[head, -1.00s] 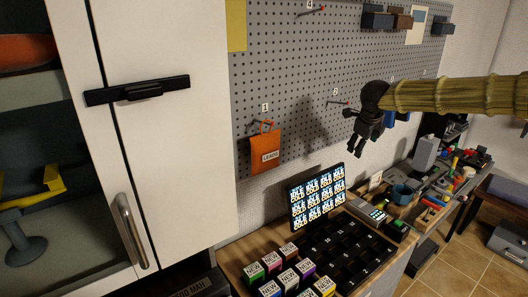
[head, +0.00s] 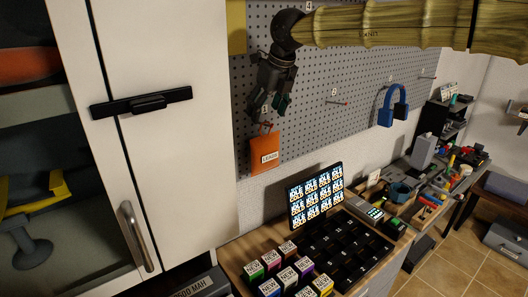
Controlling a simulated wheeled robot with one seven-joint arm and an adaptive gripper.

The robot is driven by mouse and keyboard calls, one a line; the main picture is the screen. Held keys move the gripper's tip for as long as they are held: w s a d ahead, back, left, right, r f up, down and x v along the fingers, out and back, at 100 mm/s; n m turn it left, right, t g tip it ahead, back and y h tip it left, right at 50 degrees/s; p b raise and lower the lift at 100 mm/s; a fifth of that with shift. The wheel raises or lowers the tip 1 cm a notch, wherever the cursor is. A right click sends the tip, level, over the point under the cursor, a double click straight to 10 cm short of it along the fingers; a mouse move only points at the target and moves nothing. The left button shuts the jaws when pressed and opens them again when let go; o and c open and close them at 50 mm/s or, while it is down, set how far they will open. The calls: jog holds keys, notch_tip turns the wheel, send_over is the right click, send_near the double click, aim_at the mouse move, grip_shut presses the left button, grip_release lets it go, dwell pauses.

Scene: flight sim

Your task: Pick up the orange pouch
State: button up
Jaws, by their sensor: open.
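The orange pouch (head: 264,153) hangs on the pegboard by its loop, with a pale label reading "LEADS" on its front. My gripper (head: 264,116) is just above the pouch in the head view, pointing down. Its dark fingers are open and hold nothing. The gripper covers the hook above the pouch and part of the number tag there. How far the fingers stand out from the board, and whether they touch the pouch's loop, I cannot tell.
The pegboard (head: 310,125) also holds a blue headphone-shaped item (head: 393,106) and an empty hook (head: 337,102). A white cabinet (head: 165,165) stands close on the left. Below are a screen (head: 316,196), a black compartment tray (head: 345,250) and several small labelled boxes (head: 288,277).

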aim_at(266, 124)
jog(key=shift+w+d+f+p, duration=0.1)
jog(key=shift+w+f+p, duration=0.1)
jog(key=shift+f+p, duration=0.65)
jog(key=shift+d+p+x, duration=0.2)
jog(key=shift+p+x, duration=0.5)
jog(key=shift+x, duration=1.4)
grip_shut()
